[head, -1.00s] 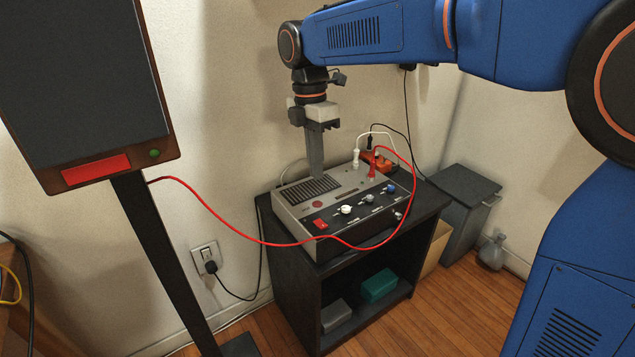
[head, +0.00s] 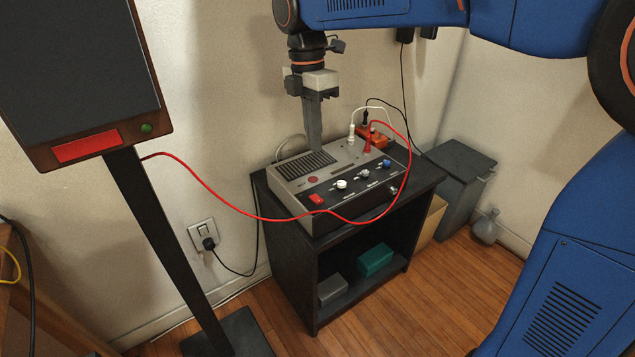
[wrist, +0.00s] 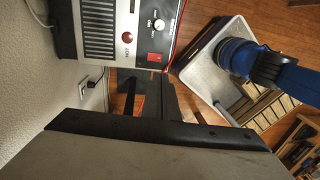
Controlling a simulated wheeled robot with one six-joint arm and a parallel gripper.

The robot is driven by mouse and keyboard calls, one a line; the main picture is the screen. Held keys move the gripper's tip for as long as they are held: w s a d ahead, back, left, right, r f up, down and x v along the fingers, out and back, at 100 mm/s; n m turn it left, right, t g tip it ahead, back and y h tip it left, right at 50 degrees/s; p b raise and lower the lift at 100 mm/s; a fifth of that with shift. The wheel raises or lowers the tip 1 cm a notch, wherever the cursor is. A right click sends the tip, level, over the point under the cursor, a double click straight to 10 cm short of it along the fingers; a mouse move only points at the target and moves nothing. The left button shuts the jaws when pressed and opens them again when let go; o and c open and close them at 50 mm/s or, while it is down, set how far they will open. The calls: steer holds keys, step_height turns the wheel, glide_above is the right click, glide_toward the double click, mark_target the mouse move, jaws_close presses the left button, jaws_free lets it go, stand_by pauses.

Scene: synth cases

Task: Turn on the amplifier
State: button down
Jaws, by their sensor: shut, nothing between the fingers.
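The amplifier (head: 303,211) is a grey box with a dark sloped control panel, standing on a black cabinet. Its panel has a red rocker switch (head: 316,199) at the left, a small round red lamp (head: 313,180), and several knobs. I cannot tell which way the rocker is set. My gripper (head: 317,150) is shut and empty, pointing down just above or behind the vent slots; contact is unclear. It is well behind the switch. The wrist view also shows the amplifier at the top, with the red switch (wrist: 154,57) and lamp (wrist: 127,38).
White and black leads and an orange box (head: 374,137) are at the back right. A grey bin (head: 459,175) stands right.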

mark_target(316, 199)
steer(key=shift+f, duration=0.1)
steer(key=f, duration=0.4)
steer(key=s+f, duration=0.1)
steer(key=f, duration=0.4)
steer(key=d+f, duration=0.1)
steer(key=f, duration=0.3)
steer(key=shift+s+f, duration=0.2)
steer(key=shift+f, duration=0.15)
steer(key=shift+s+f, duration=0.1)
steer(key=shift+f, duration=0.1)
steer(key=shift+w+a+r, duration=0.2)
steer(key=shift+w+a, duration=0.2)
steer(key=shift+w, duration=0.3)
step_height(316, 199, up, 14)
steer(key=s, duration=0.1)
steer(key=shift+s+d, duration=0.2)
steer(key=shift+d, duration=0.25)
